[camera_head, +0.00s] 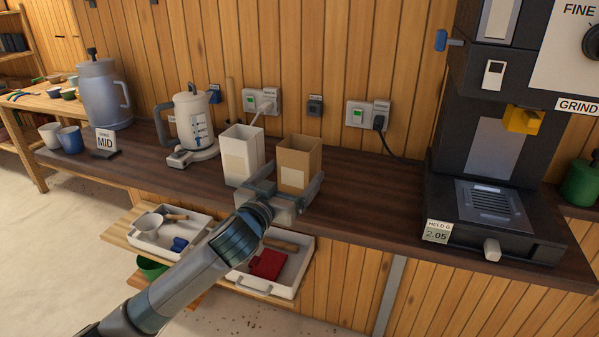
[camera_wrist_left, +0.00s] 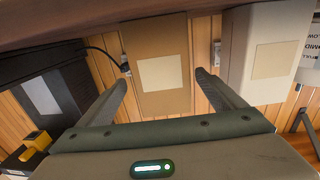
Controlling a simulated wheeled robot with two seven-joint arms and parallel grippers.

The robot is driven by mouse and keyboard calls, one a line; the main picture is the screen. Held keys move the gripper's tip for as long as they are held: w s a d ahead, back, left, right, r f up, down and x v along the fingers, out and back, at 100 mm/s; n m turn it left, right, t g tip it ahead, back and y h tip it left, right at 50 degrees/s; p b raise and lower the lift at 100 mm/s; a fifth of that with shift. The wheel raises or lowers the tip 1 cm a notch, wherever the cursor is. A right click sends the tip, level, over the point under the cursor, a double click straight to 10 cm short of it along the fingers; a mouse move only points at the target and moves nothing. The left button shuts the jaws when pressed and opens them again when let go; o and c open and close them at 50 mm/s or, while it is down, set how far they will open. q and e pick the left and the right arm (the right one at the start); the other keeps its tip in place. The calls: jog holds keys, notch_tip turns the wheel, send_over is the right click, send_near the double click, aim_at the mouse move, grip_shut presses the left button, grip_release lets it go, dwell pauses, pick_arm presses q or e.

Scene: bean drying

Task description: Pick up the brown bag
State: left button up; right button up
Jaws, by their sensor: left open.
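The brown bag (camera_head: 299,165) stands upright on the dark counter, open at the top, with a pale label on its front. In the left wrist view the brown bag (camera_wrist_left: 157,72) appears between the two fingers. My left gripper (camera_head: 290,187) is open at the bag's front, with one finger towards each side of it. I cannot tell whether the fingers touch it. In the left wrist view my left gripper (camera_wrist_left: 165,90) has a wide gap. My right gripper is not in view.
A white bag (camera_head: 240,155) stands close left of the brown bag, with a white kettle (camera_head: 190,120) behind it. A large grinder (camera_head: 490,150) stands at the right. Trays (camera_head: 285,292) sit below the counter edge. Counter between bag and grinder is clear.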

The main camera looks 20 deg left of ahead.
pick_arm(q)
jog(key=shift+w, duration=0.1)
jog(key=shift+w+r+p, duration=0.15)
jog(key=shift+w+p, duration=0.3)
jog(key=shift+w, duration=0.1)
jog(key=w+p, duration=0.1)
jog(key=w, duration=0.2)
jog(key=shift+d, duration=0.1)
jog(key=shift+w+p, duration=0.35)
jog(key=shift+w, duration=0.15)
jog(key=shift+c, duration=0.6)
jog(key=c, duration=1)
